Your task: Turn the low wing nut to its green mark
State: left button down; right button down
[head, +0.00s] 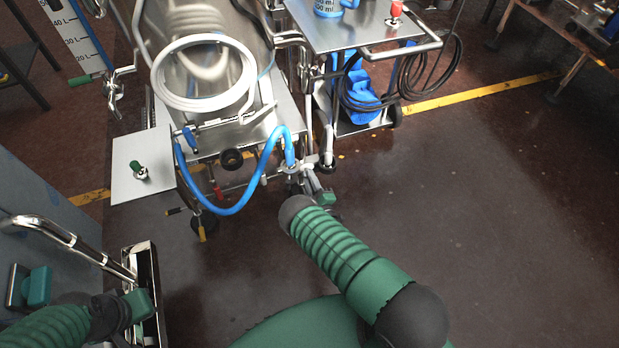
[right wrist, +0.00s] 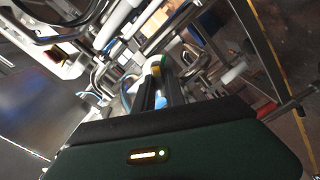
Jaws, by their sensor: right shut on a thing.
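My right gripper (head: 312,180) reaches the pipe joint and clamp (head: 292,168) below the end of the blue hose (head: 240,208), at the front of the steel machine. In the right wrist view its dark fingers (right wrist: 161,94) are close together among the pipes, shut on the low wing nut, which they mostly hide. A small yellow and green patch (right wrist: 156,69) shows just beyond the fingertips; I cannot tell whether it is the mark. My left gripper (head: 135,303) is at the lower left beside a steel handle; its jaw opening is unclear.
A white hose coil (head: 203,75) lies on the steel machine. A plate with a green knob (head: 138,170) juts out at left. A cart (head: 350,28) with a blue jug and black cable stands behind. A steel handle (head: 75,240) is near my left arm. The floor at right is clear.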

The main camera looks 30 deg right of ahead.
jog(key=m+p, duration=0.1)
jog(key=m, duration=0.4)
jog(key=shift+s+d+f, duration=0.1)
jog(key=shift+m, duration=0.4)
jog(key=c, duration=1.4)
grip_release()
